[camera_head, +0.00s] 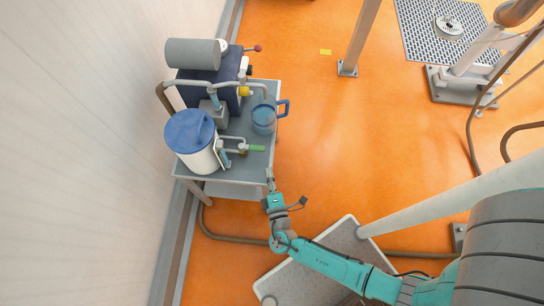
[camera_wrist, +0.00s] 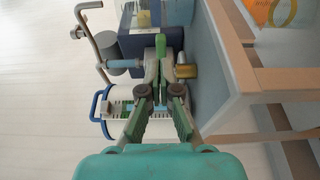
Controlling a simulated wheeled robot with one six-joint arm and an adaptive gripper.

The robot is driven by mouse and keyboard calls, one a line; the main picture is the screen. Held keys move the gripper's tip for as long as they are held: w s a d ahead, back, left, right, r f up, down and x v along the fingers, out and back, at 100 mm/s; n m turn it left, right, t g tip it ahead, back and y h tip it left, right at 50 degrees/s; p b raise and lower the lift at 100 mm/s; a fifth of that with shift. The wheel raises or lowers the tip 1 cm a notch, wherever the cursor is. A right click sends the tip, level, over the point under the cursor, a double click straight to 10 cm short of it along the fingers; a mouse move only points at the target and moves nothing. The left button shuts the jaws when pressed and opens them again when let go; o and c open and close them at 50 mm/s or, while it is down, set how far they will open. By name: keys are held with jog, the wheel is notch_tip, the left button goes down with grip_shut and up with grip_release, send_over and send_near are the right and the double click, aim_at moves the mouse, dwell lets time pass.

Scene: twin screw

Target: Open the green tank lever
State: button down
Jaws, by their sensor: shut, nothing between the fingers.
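The green lever (camera_head: 257,148) sticks out to the right from the pipe fitting beside the white tank with a blue lid (camera_head: 190,138). In the wrist view a green bar (camera_wrist: 160,46), which looks like this lever, stands just beyond my fingertips. My gripper (camera_head: 269,174) is at the right front corner of the cart, a little in front of the lever. In the wrist view the fingers of my gripper (camera_wrist: 158,76) are drawn together and empty. The fingertips hide part of the fitting, and I cannot tell whether they touch the lever.
A grey cart (camera_head: 262,172) carries the tank, a blue jug (camera_head: 264,119) and a dark blue machine with a grey cylinder (camera_head: 193,53). White pipes run between them. A brass fitting (camera_wrist: 187,71) is right of my fingertips.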

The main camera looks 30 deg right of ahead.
jog(key=shift+v, duration=2.65)
jog(key=shift+a, duration=0.1)
jog(key=s+d+f+m+g+y, duration=0.25)
jog(key=s+d+f+g, duration=0.2)
jog(key=s+d, duration=0.4)
jog(key=s+a+r+m+g+y, duration=0.2)
jog(key=s+a+r+m+y, duration=0.15)
jog(key=s, duration=0.55)
notch_tip(320, 180, up, 27)
jog(key=s+a+m+t+y, duration=0.1)
jog(key=s+a+m+t, duration=0.1)
jog(key=m+t, duration=0.3)
jog(key=m, duration=0.2)
jog(key=shift+s+a+m, duration=0.15)
jog(key=shift+a+m, duration=0.05)
jog(key=shift+m, duration=0.1)
